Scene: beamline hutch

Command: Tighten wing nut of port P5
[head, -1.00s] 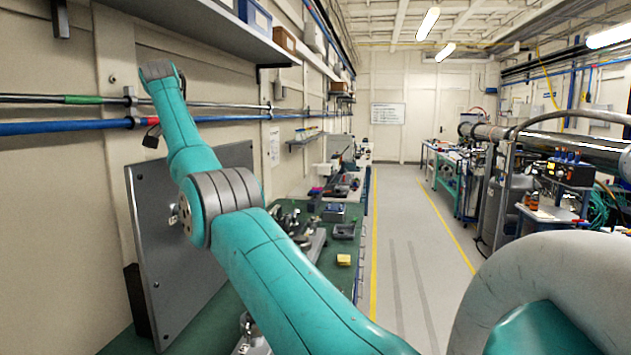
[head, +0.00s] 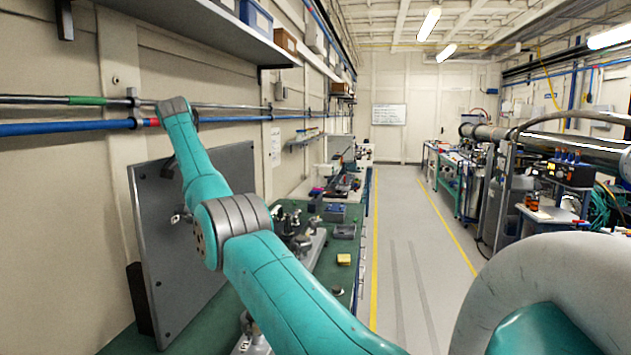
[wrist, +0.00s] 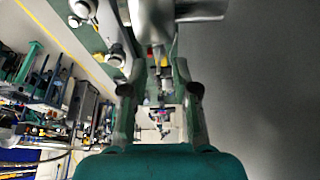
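In the wrist view, my gripper (wrist: 159,75) has its two dark-padded fingers apart, with a gap between them. A shiny grey metal part (wrist: 180,12) crosses the top of that view, just beyond the fingertips; I cannot tell whether it is the wing nut of P5 or whether it touches them. A narrower metal piece below it shows between the fingertips. No port label is readable. In the head view, my gripper is hidden. Metal fittings (head: 290,222) stand on the green bench (head: 318,280) behind my arm, too small to identify.
A large grey panel (head: 165,262) leans by the wall left of my arm and fills the right of the wrist view (wrist: 265,90). Rounded metal fittings (wrist: 116,55) lie left of my gripper. A yellow block (head: 343,259) sits on the bench. The aisle floor (head: 415,250) is clear.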

